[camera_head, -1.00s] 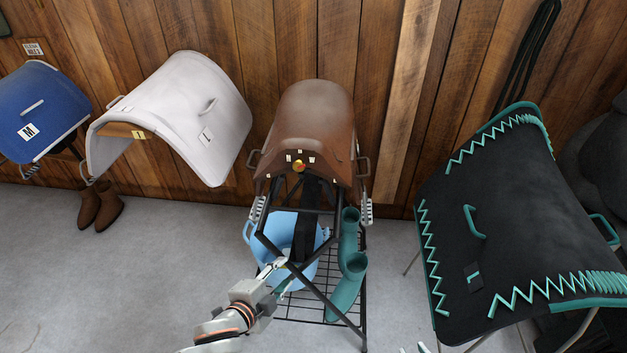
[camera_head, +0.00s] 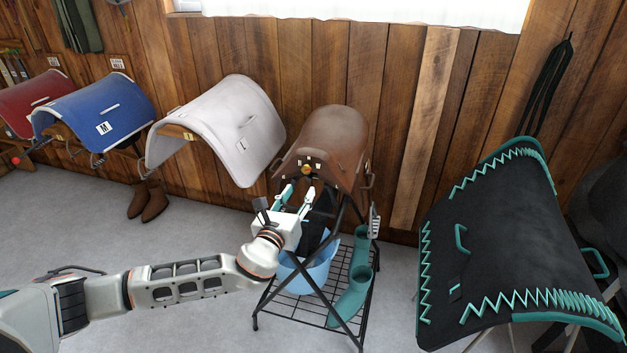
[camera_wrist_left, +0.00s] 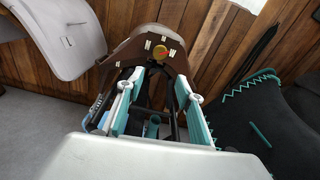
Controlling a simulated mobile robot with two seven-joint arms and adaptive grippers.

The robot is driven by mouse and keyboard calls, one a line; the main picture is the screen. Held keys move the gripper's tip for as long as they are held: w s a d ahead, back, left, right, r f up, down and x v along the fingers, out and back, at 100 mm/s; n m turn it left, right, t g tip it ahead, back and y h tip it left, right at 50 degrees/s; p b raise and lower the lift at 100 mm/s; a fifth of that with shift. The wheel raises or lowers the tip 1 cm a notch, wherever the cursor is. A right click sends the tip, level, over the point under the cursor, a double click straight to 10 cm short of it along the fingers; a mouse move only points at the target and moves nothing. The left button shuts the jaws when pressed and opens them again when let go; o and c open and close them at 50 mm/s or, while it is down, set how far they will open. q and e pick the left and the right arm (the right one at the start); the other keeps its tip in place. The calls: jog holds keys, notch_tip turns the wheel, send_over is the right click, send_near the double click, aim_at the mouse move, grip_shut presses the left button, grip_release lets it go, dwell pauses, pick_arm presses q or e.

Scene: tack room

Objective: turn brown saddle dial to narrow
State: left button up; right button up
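The brown saddle (camera_head: 330,140) sits on a black metal stand, its front facing me. The dial also shows in the left wrist view (camera_wrist_left: 160,52), straight ahead beyond the fingers. I cannot read the labels. My left gripper (camera_head: 296,198) is open and empty, in front of and a little below the dial, apart from it. Its teal fingers (camera_wrist_left: 158,100) are spread wide in the left wrist view. My right gripper is not in view.
A white saddle pad (camera_head: 225,125) hangs to the left, a black pad with teal trim (camera_head: 500,240) to the right. Brown boots (camera_head: 147,200) stand by the wooden wall.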

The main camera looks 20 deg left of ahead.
aim_at(306, 171)
pick_arm(q)
jog(key=shift+m+t, duration=0.3)
jog(key=shift+m, duration=0.2)
jog(key=w, duration=0.2)
jog(key=w+r, duration=0.1)
jog(key=w, duration=0.2)
jog(key=w+r, duration=0.1)
jog(key=w, duration=0.2)
jog(key=shift+a+p, duration=0.15)
jog(key=shift+p, duration=0.15)
jog(key=shift+f, duration=0.1)
grip_shut()
